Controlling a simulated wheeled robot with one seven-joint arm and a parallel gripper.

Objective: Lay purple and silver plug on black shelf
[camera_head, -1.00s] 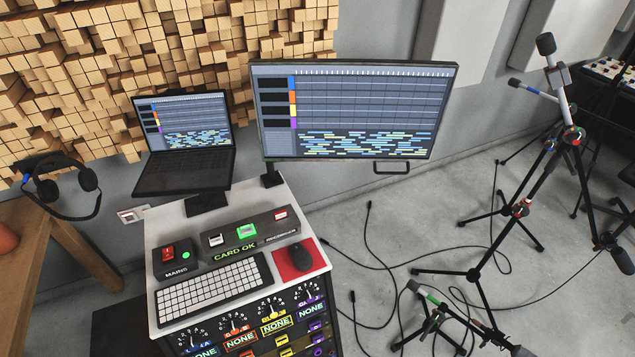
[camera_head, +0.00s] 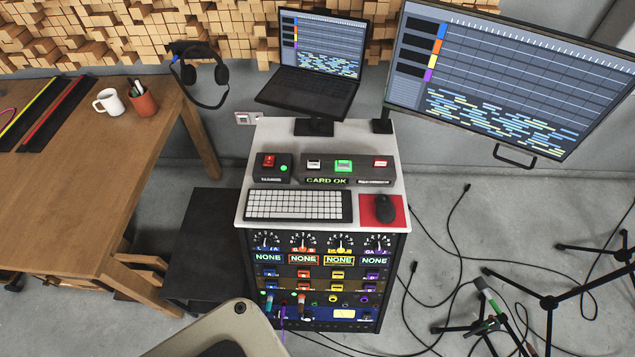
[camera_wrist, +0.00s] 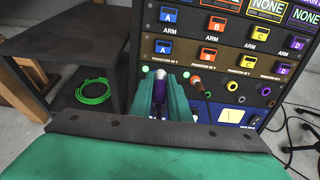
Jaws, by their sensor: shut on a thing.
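The purple and silver plug (camera_wrist: 160,82) is between the green fingers of my gripper (camera_wrist: 162,98) in the wrist view. The fingers are shut on its purple body, and its silver end shows at the top. It is in front of the rack's lower left panel; I cannot tell whether it touches a socket. The black shelf (camera_head: 208,235) is a low, dark unit left of the rack in the head view, with a bare top. It also shows at the upper left of the wrist view (camera_wrist: 70,40). My fingertips are not clearly visible in the head view.
The rack (camera_head: 325,270) has several sockets and an orange plug (camera_wrist: 196,84) near my gripper. A wooden desk (camera_head: 110,200) stands left. Stands and loose cables cover the floor at right.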

